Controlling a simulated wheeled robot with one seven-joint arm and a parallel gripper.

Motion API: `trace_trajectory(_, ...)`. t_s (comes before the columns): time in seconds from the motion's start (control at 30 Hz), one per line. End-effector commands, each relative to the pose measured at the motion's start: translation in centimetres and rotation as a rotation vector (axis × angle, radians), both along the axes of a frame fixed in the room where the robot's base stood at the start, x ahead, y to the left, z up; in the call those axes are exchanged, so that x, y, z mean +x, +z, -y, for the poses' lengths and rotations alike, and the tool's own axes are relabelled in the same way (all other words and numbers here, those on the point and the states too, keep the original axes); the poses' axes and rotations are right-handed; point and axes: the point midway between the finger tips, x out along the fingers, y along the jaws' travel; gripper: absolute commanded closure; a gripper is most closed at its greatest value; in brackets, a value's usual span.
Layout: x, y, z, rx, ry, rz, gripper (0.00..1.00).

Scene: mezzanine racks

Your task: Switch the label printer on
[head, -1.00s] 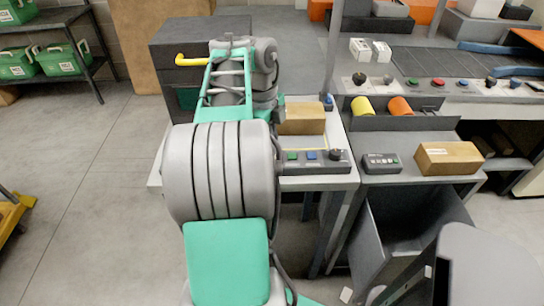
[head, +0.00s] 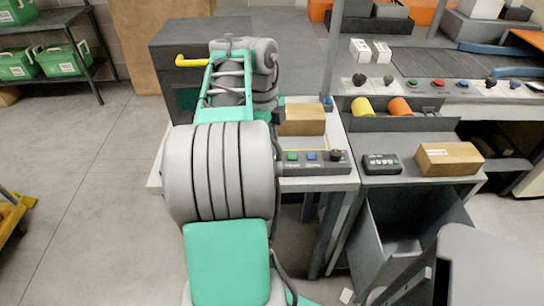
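A dark grey cabinet-like box with a yellow handle (head: 192,61) stands behind my arm. I cannot tell for sure which of these belongs to the label printer. My arm reaches over the table and hides part of it and the strip's left end. My gripper's fingers are hidden behind the arm.
A cardboard box (head: 302,120) sits behind the strip. On the right bench are a small dark keypad device (head: 382,164), another carton (head: 449,158), and yellow (head: 362,107) and orange (head: 400,107) rolls. A conveyor panel with knobs stands behind.

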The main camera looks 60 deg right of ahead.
Motion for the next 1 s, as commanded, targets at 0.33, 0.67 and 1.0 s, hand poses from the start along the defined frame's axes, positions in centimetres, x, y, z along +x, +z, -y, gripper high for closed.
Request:
trace_trajectory(0.33,0.0,0.0,0.0,0.0,0.0,0.0,1.0)
trace_trajectory(0.67,0.0,-0.21,0.0,0.0,0.0,0.0,1.0)
trace_trajectory(1.0,0.0,-0.71,0.0,0.0,0.0,0.0,1.0)
